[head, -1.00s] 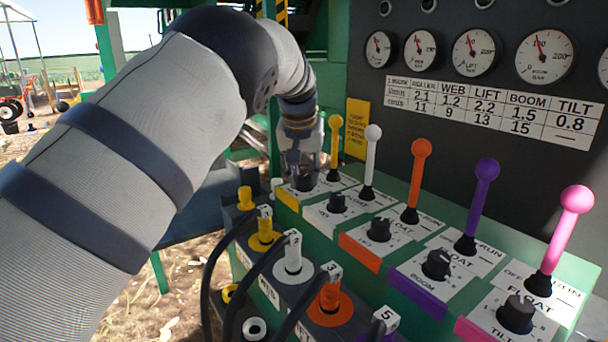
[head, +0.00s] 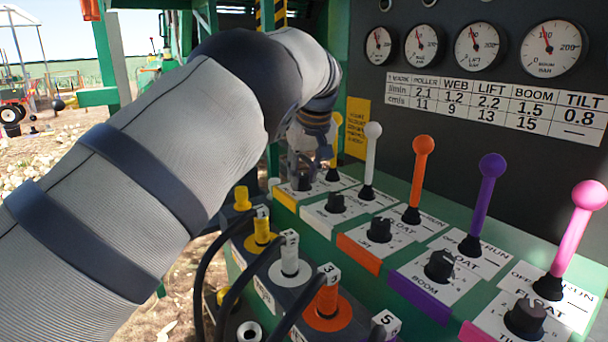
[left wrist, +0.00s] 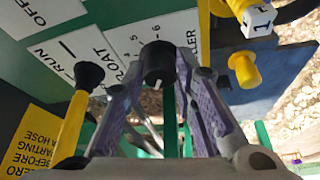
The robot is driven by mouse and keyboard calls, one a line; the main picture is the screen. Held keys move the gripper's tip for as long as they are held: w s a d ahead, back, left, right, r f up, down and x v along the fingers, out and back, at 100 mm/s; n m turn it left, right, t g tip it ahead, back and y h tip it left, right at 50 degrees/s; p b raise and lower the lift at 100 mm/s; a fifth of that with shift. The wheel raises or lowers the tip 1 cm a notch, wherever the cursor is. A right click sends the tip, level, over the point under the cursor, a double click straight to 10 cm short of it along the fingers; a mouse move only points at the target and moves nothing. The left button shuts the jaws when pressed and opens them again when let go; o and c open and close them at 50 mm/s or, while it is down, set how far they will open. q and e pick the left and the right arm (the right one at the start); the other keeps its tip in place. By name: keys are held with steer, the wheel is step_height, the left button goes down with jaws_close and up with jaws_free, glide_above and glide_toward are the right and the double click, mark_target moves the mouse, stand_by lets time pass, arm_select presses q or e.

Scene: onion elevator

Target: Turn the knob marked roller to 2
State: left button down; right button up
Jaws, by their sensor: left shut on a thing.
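The roller knob (left wrist: 159,62) is a black, ridged knob on a white plate (left wrist: 118,45), whose partly hidden label ends in "LLER". My left gripper (left wrist: 163,82) has its two purple-padded fingers on either side of the knob and is shut on it. A white mark shows on the knob's side, but I cannot read which number it points to. In the head view the knob (head: 302,182) sits at the far end of the row, below my left gripper (head: 303,160). My right gripper is not in view.
The yellow lever (left wrist: 72,125) stands close beside the gripper. White (head: 370,160), orange (head: 418,180), purple (head: 482,200) and pink (head: 570,240) levers with black knobs fill the panel. Numbered hose plugs (head: 290,262) stand in front. Gauges (head: 478,45) are behind.

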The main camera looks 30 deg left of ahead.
arm_select(q)
steer(key=shift+f, duration=0.1)
steer(key=c, duration=1.3)
jaws_free()
steer(key=v, duration=1.2)
